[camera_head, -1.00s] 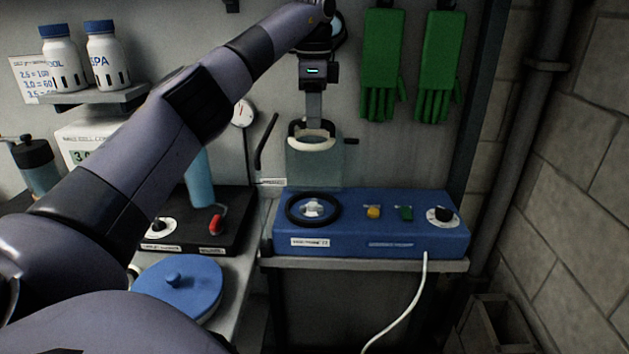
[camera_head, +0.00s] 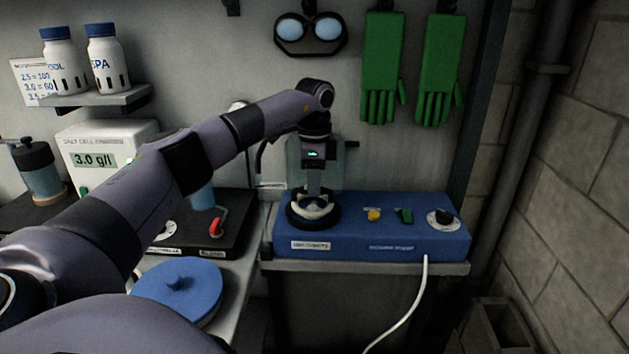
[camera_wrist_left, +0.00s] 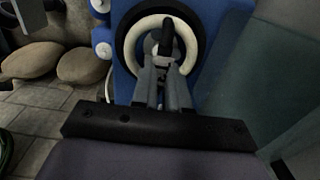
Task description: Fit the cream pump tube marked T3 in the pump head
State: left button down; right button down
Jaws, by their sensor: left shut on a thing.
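The cream pump tube (camera_head: 326,211) is a cream-coloured curved loop held in my left gripper (camera_head: 312,197). It is over the round black-rimmed pump head (camera_head: 291,213) at the left of the blue pump box (camera_head: 420,243). In the left wrist view, the cream tube (camera_wrist_left: 186,36) curves inside the dark ring of the pump head, around its centre. The left gripper (camera_wrist_left: 164,75) is shut and points down at the pump head. I cannot tell whether the tube touches the bottom of the head. No T3 mark is readable. My right gripper is not in view.
A clear panel (camera_head: 334,156) stands upright behind the pump head. A blue lidded pot (camera_head: 178,290) is at lower left.

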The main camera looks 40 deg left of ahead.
pick_arm(q)
jog(key=shift+f, duration=0.55)
jog(key=c, duration=1.1)
grip_release()
jog(key=shift+c, duration=0.2)
jog(key=shift+r, duration=0.15)
